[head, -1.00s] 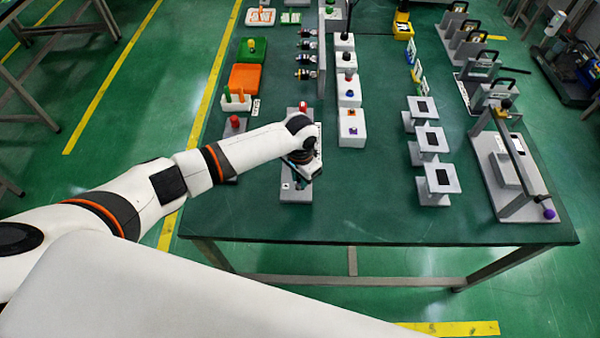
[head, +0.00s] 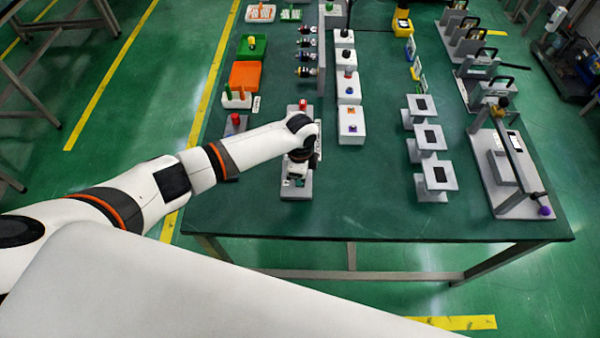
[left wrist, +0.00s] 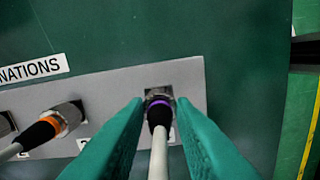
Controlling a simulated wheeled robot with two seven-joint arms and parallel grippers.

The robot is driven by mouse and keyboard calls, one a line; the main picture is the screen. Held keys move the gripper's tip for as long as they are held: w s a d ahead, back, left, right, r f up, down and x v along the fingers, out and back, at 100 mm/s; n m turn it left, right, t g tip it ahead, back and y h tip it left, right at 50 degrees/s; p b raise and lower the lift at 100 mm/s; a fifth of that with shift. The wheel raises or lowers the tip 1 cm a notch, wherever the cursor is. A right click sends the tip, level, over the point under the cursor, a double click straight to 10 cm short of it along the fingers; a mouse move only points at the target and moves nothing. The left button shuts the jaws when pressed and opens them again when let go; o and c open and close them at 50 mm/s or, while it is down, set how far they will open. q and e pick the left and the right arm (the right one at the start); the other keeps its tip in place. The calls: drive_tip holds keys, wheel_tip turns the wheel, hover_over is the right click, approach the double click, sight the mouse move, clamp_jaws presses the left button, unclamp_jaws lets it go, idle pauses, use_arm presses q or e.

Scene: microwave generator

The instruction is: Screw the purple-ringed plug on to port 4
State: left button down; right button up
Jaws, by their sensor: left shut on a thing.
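The purple-ringed plug (left wrist: 159,112) is at a metal port (left wrist: 158,92) near the right end of a grey panel (left wrist: 110,88) in the left wrist view. Its pale cable runs down toward the camera. My left gripper (left wrist: 161,106) has its two teal fingers on either side of the plug, shut on it. I cannot tell how far the plug is threaded on. The port's number is hidden. In the head view my left wrist (head: 300,150) is above a grey fixture (head: 296,190) near the table's front left and hides the plug. My right gripper is not in view.
An orange-ringed plug (left wrist: 48,126) sits on a port further left on the panel, beside a white label (left wrist: 32,68). White boxes (head: 351,120) stand right of my wrist, grey stands (head: 436,178) further right. The table (head: 340,205) is clear between them and toward its front edge.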

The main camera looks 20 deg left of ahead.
use_arm(q)
drive_tip(key=m, duration=0.4)
drive_tip(key=shift+m, duration=0.3)
drive_tip(key=shift+m+b, duration=0.4)
drive_tip(key=shift+m, duration=1.4)
drive_tip(key=c, duration=1.2)
unclamp_jaws()
drive_tip(key=shift+r, duration=0.1)
wheel_tip(320, 180, up, 12)
drive_tip(key=b, duration=0.2)
